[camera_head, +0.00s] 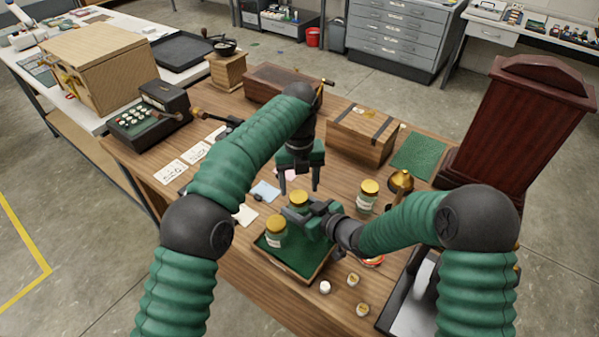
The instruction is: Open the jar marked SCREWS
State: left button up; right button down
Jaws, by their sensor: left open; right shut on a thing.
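The front jar (276,233) stands on a green-lined tray (303,280). The middle jar (298,200) is just behind it, its body partly hidden by my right gripper (308,224), which is shut on it from the right. The third jar (367,197) stands on the table to the right, apart from both grippers. My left gripper (300,187) points down, open and empty, its fingers above and behind the middle jar's lid.
A brass bell-like object (401,181) stands near the third jar. Small round containers (353,280) lie right of the tray. A wooden box with dark straps (362,136) and a green mat (418,156) are behind. Paper cards (171,174) lie at left. A dark red cabinet (520,122) stands at right.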

aim_at(299, 196)
pick_arm(q)
jog(key=shift+f, duration=1.55)
pick_arm(e)
jog(key=shift+f, duration=0.1)
pick_arm(q)
jog(key=shift+c, duration=0.4)
